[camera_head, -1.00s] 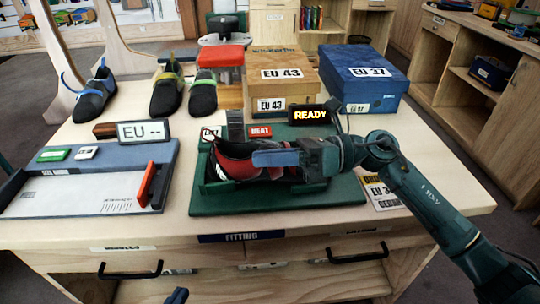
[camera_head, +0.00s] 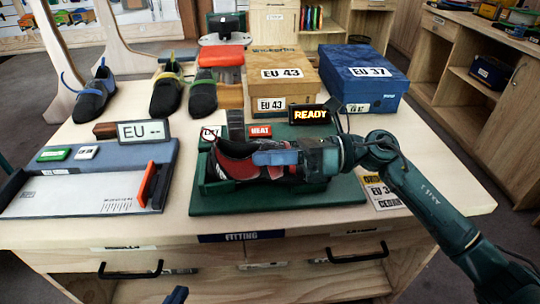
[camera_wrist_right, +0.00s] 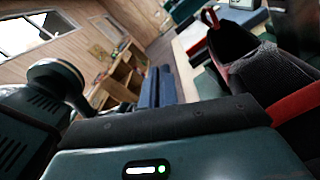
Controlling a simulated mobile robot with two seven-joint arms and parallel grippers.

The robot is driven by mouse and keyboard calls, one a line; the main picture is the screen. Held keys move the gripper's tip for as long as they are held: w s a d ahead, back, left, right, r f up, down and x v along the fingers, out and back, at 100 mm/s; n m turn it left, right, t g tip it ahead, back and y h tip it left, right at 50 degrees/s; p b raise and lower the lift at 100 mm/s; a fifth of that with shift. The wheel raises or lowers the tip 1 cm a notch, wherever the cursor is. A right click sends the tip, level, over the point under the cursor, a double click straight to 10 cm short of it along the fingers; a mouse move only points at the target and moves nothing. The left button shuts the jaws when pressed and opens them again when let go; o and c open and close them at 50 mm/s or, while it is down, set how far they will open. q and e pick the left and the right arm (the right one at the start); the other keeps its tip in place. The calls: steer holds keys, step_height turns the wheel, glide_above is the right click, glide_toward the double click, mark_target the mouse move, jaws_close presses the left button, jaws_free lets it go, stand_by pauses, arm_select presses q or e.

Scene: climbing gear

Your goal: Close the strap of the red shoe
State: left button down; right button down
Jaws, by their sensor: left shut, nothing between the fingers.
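The red shoe (camera_head: 234,166) with dark parts sits in a green cradle (camera_head: 213,188) on the green fitting board. In the right wrist view the shoe (camera_wrist_right: 232,45) shows its dark opening, a red heel loop and a red band (camera_wrist_right: 296,106) at the right edge. Whether that band is the strap, and how it is fastened, I cannot tell. My right gripper (camera_head: 268,158) lies across the top of the shoe, hiding part of it. Its finger gap is not visible. Only the tip of my left gripper (camera_head: 176,295) shows at the bottom edge, shut and empty, away from the shoe.
A READY display (camera_head: 310,115) and a red HEAT sign (camera_head: 261,131) stand behind the cradle. A measuring board (camera_head: 85,190) is left. Two shoe boxes, EU 43 (camera_head: 283,80) and EU 37 (camera_head: 362,80), stand behind. Several dark shoes stand at the back left.

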stand_by(0.7)
